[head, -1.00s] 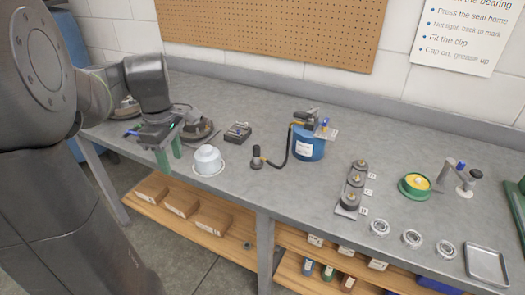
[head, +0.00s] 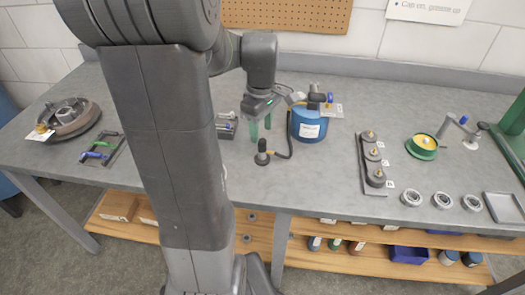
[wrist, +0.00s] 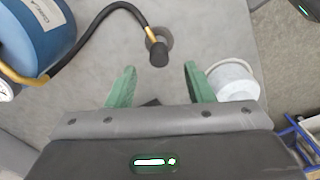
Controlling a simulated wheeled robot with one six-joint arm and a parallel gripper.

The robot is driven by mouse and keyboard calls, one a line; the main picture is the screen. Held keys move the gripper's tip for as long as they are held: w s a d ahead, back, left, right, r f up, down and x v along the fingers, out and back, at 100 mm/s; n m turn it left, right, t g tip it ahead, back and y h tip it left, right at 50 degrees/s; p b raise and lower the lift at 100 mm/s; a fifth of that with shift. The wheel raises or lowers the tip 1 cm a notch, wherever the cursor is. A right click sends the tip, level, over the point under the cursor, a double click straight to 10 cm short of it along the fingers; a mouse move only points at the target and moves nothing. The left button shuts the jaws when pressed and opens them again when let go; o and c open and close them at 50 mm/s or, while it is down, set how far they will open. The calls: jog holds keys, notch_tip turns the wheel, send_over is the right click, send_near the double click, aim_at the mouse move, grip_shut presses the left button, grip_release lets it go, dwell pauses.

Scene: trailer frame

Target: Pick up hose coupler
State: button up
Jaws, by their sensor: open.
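The hose coupler (head: 262,147) is a small dark piece at the end of a black hose from the blue grease drum (head: 309,126). It stands upright on a dark round base on the bench. In the wrist view the coupler (wrist: 159,53) shows just beyond the fingertips, near the middle between them, with a brass fitting on its hose. My gripper (head: 260,128) is open and empty, its green fingers above and slightly behind the coupler in the head view. The fingers (wrist: 158,80) also show in the wrist view, wide apart and not touching it.
A white tub (wrist: 233,80) stands right of the fingers in the wrist view. A rack of dark parts (head: 373,160), several bearing rings (head: 411,197) and a green-rimmed dish (head: 422,146) stand further right. A round hub (head: 70,117) lies at the far left.

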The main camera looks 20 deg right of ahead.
aim_at(262, 140)
notch_tip(262, 140, down, 2)
jog(key=shift+s+f, duration=0.1)
jog(key=shift+s, duration=0.05)
jog(key=shift+d+f, duration=0.1)
jog(key=shift+f, duration=2.3)
grip_shut()
notch_tip(262, 140, up, 10)
jog(key=shift+f+p, duration=0.1)
jog(key=shift+p, duration=0.25)
notch_tip(262, 140, up, 4)
jog(key=p, duration=0.3)
jog(key=shift+f, duration=0.2)
